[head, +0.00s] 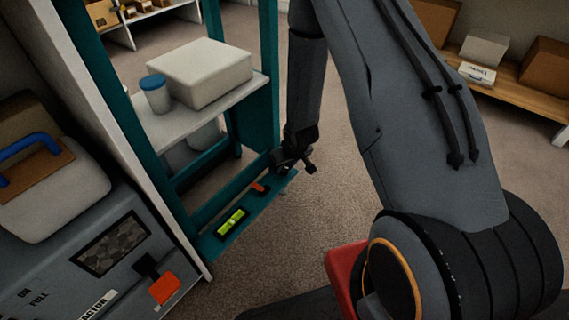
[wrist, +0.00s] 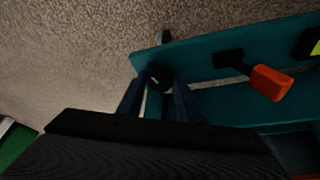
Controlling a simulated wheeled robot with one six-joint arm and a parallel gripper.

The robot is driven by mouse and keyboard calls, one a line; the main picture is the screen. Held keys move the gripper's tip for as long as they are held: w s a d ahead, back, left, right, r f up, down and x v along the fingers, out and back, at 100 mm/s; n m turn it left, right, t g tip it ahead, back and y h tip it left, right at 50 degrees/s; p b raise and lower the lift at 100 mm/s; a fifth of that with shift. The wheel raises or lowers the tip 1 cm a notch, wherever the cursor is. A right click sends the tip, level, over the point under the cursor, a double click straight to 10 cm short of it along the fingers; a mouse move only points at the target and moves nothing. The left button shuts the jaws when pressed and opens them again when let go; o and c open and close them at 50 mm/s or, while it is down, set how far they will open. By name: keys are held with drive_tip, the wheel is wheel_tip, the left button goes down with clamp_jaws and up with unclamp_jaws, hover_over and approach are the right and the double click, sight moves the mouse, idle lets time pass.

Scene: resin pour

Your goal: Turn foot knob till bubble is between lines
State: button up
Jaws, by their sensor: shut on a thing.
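The foot knob (wrist: 160,76) is a dark round knob with a small pale mark, at the end of a teal rail (wrist: 215,55) in the wrist view. My gripper (wrist: 158,88) has one finger on each side of it and is shut on it. In the head view my gripper (head: 293,160) is at the rail's far right end and hides the knob. The yellow-green bubble level (head: 232,222) lies in a dark frame on the rail. I cannot tell exactly where its bubble sits against the lines.
An orange lever (head: 260,188) is on the rail between level and gripper; it also shows in the wrist view (wrist: 270,82). A teal rack above holds a white box (head: 200,72) and a blue-lidded jar (head: 156,94). A grey machine (head: 75,270) stands left.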

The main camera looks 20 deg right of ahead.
drive_tip(key=shift+n+y+p, duration=0.4)
drive_tip(key=shift+n+p, duration=0.5)
drive_tip(key=shift+p, duration=0.15)
drive_tip(key=o, duration=1)
drive_tip(key=shift+o, duration=0.2)
drive_tip(key=shift+r, duration=0.15)
drive_tip(key=p+v, duration=0.3)
drive_tip(key=v, duration=0.4)
drive_tip(key=shift+r+p, duration=0.25)
drive_tip(key=shift+p, duration=0.05)
